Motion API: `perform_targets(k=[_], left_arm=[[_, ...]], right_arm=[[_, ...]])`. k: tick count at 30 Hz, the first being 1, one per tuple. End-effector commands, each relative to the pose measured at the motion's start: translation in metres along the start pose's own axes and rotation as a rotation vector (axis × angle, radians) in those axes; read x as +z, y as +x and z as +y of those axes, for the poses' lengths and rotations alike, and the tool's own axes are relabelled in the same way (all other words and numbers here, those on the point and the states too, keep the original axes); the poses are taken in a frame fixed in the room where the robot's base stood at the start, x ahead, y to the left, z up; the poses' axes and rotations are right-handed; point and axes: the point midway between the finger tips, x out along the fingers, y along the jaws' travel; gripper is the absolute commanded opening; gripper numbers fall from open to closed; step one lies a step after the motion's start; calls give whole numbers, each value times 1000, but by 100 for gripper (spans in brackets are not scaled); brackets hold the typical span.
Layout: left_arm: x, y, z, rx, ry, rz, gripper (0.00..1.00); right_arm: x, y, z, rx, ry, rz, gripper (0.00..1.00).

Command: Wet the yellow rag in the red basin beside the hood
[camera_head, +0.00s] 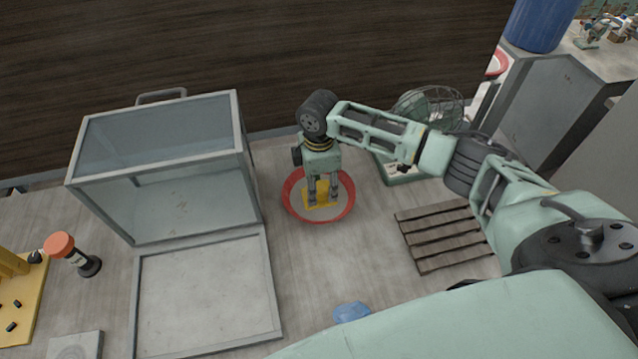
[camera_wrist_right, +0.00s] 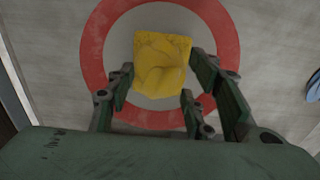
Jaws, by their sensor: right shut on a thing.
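The red basin (camera_head: 335,218) stands on the worktop just right of the glass-sided hood (camera_head: 180,205). Its red rim also rings the right wrist view (camera_wrist_right: 93,55), around a grey inside. My right gripper (camera_head: 322,195) points down over the basin and is shut on the yellow rag (camera_head: 311,198). The crumpled rag also shows between the fingers in the right wrist view (camera_wrist_right: 162,62), within the basin's rim. I cannot tell whether it touches the basin's bottom or any water. My left gripper is not in view.
A wooden slatted rack (camera_head: 440,238) lies right of the basin, with a wire-caged fan (camera_head: 428,108) behind it. A blue object (camera_head: 351,312) lies near the front. The hood's front panel (camera_head: 205,295) lies flat. An orange-topped tool (camera_head: 60,246) stands at left. Worktop between basin and blue object is clear.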

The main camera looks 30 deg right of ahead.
Motion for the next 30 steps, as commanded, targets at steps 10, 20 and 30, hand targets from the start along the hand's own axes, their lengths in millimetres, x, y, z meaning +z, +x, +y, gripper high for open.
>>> perform_targets(k=[10,20,30], left_arm=[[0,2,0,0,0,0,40],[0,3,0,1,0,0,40],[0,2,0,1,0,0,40]], right_arm=[[0,5,0,0,0,0,27],[0,8,0,0,0,0,27],[0,8,0,0,0,0,27]])
